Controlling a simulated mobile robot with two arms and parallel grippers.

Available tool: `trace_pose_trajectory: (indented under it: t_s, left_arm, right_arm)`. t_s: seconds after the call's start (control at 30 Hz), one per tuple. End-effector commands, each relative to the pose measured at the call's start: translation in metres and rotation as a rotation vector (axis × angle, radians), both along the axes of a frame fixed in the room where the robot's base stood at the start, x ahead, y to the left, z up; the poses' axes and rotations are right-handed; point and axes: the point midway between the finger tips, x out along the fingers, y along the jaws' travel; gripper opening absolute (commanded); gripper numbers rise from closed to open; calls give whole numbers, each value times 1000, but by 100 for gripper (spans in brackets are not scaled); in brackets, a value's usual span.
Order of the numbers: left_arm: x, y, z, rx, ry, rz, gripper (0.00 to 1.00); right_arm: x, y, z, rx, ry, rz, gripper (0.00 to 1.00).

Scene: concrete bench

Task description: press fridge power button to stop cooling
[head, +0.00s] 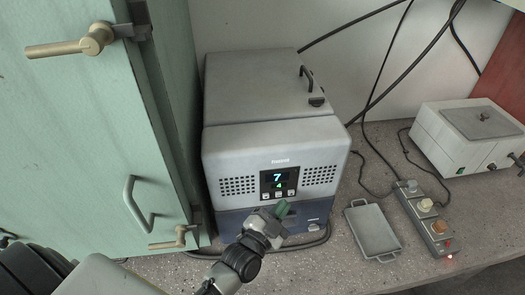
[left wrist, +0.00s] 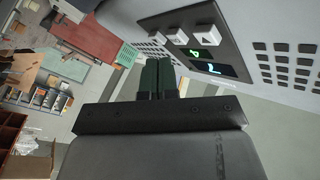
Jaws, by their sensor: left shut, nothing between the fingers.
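The fridge (head: 275,150) is a grey box with a lidded top, standing on the bench. Its dark front panel (head: 279,182) has a lit display and a row of three small buttons (head: 278,195). In the left wrist view the panel (left wrist: 195,50) shows upside down, with the white buttons (left wrist: 178,37) large and close. I cannot tell for sure which is the power button. My left gripper (head: 282,208) is shut and empty, its green fingertips just below the button row. The fingertips (left wrist: 158,72) also show in the left wrist view, apparently apart from the buttons. My right gripper is not in view.
A green cabinet (head: 75,130) with brass handles stands close on the left. A metal tray (head: 372,232), a power strip (head: 425,215) and a white box device (head: 465,135) are on the right. Black cables run behind them. Some bench between tray and fridge is bare.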

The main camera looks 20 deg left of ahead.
Motion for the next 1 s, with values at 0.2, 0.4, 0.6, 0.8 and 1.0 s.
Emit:
trace_pose_trajectory:
  t_s: [0.2, 0.4, 0.6, 0.8, 1.0]
  left_arm:
    - [-19, -13, 2, -2, 2, 0, 0]
    - [-36, -24, 1, -1, 3, -1, 0]
    - [-45, -30, 1, -1, 2, 0, 0]
    - [-45, -31, 0, -1, 0, 0, 0]
    - [-45, -31, 1, 0, 0, 0, 0]
  right_arm:
    - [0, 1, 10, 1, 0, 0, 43]
    - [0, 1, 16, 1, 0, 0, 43]
    - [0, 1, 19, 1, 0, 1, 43]
    - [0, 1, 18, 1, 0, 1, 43]
    - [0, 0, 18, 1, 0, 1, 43]
